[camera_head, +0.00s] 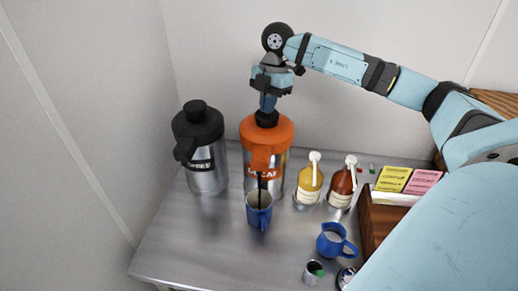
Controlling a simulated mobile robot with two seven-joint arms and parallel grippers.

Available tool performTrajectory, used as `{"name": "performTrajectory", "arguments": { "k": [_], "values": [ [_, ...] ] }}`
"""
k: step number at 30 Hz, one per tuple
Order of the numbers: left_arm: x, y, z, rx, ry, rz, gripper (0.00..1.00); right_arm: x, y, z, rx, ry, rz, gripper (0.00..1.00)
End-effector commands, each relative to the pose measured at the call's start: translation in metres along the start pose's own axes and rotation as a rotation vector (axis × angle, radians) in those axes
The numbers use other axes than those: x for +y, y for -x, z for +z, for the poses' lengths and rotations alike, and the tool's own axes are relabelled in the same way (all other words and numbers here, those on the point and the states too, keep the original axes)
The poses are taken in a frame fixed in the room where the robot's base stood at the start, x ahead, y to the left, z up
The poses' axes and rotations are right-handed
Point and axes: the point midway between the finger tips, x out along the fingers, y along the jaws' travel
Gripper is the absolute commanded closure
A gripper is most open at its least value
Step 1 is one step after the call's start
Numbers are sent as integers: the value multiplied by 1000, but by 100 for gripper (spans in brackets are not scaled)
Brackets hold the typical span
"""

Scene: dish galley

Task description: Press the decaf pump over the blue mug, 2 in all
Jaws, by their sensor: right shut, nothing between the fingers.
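The decaf pump pot (270,137) has an orange top, an orange spout and a steel body with a DECAF label. My right gripper (267,107) is shut and empty, pointing down at the black pump knob on top of the orange lid. It seems to touch the knob. The blue mug (259,212) stands upright under the spout, in front of the pot. A dark stream runs from the spout down into the mug. My left gripper is not in view.
A black-topped coffee pot (205,155) stands to the left. Yellow (309,187) and brown (341,187) pump bottles stand to the right. A blue jug (336,240) and a small steel cup (314,271) stand at front right. A wooden box (373,225) holds packets. The counter's front left is clear.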

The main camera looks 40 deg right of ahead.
Motion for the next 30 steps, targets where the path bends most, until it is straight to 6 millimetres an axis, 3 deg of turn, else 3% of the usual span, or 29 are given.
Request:
{"name": "performTrajectory", "arguments": {
  "k": [10, 17, 30],
  "values": [
    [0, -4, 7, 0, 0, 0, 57, -1, -16, 2, 1, 0, -6, 100],
    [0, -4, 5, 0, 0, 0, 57, -1, -15, 2, 1, 1, -7, 100],
    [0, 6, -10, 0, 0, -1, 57, -1, 8, -3, 1, 1, -6, 100]
  ]
}}
